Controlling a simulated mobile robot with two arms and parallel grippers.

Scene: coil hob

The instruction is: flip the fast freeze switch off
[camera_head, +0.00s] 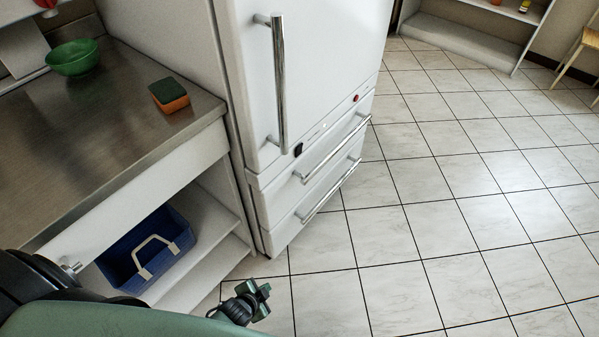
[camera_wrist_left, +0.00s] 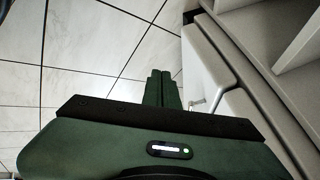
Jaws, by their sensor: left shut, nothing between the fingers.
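The white fridge-freezer (camera_head: 320,70) stands at the centre of the head view, with a door above and two drawers below. On the strip between the door and the drawers is a small black switch-like part (camera_head: 298,149) at the left. A small red round part (camera_head: 356,98) is at its right. I cannot tell which is the fast freeze switch, or its position. My left gripper (camera_head: 264,289) is low in front of the counter and fridge, apart from both. In the left wrist view its fingers (camera_wrist_left: 161,88) are together and empty. My right gripper is out of view.
Long metal handles (camera_head: 278,85) stick out from the fridge door and drawers. The counter (camera_head: 95,125) at left carries a green bowl (camera_head: 73,57) and a sponge (camera_head: 169,95). A blue caddy (camera_head: 145,250) sits on the shelf below. Tiled floor (camera_head: 440,220) is clear at right.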

